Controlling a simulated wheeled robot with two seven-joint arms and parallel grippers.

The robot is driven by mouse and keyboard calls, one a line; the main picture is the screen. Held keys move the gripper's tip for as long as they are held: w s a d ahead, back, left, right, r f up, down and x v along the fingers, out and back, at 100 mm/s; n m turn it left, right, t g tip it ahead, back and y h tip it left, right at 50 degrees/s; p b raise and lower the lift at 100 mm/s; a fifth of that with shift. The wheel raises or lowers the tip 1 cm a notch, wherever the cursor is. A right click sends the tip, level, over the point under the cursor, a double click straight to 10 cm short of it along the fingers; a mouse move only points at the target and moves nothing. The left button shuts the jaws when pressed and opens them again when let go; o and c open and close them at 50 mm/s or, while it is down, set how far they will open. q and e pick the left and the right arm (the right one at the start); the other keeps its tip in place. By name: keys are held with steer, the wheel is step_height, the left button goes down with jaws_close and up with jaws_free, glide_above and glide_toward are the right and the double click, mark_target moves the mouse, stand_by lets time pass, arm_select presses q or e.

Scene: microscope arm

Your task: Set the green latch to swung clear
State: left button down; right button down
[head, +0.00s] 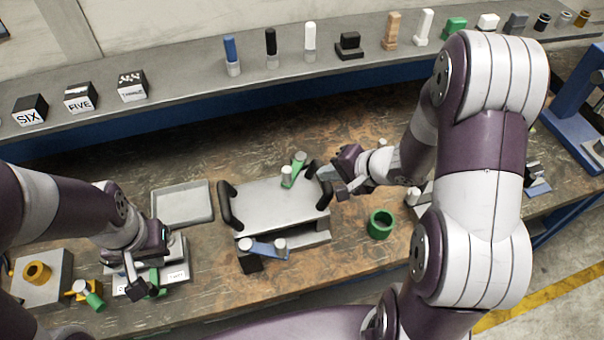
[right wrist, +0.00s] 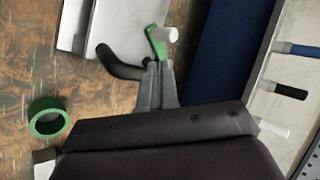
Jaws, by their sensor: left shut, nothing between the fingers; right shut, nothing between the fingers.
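The green latch (head: 293,178) is a short green bar with pale knobs, at the back right edge of a grey plate (head: 262,205) with black handles on both sides. In the right wrist view the latch (right wrist: 157,46) and a white knob lie just beyond my fingertips. My right gripper (head: 327,174) is shut and empty by the plate's right handle. In the right wrist view my right gripper (right wrist: 157,66) seems close to the latch; I cannot tell whether it touches. My left gripper (head: 133,286) is shut and empty at the front left, over a small fixture.
A blue latch (head: 264,249) with pale knobs sits at the plate's front. A green ring (head: 380,225) stands to the right, a grey tray (head: 183,205) to the left. The black right handle (right wrist: 120,68) lies beside my right fingers. A shelf (head: 190,80) with several items runs behind.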

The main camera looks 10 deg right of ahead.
steer(key=shift+a+f, duration=0.1)
steer(key=shift+a, duration=0.05)
steer(key=b, duration=0.2)
glide_toward(291, 177)
steer(key=x, duration=0.4)
steer(key=shift+w+a+f, duration=0.1)
steer(key=shift+w+f, duration=0.05)
steer(key=shift+f, duration=0.15)
steer(key=shift+w+a+f, duration=0.3)
steer(key=shift+a+f, duration=0.05)
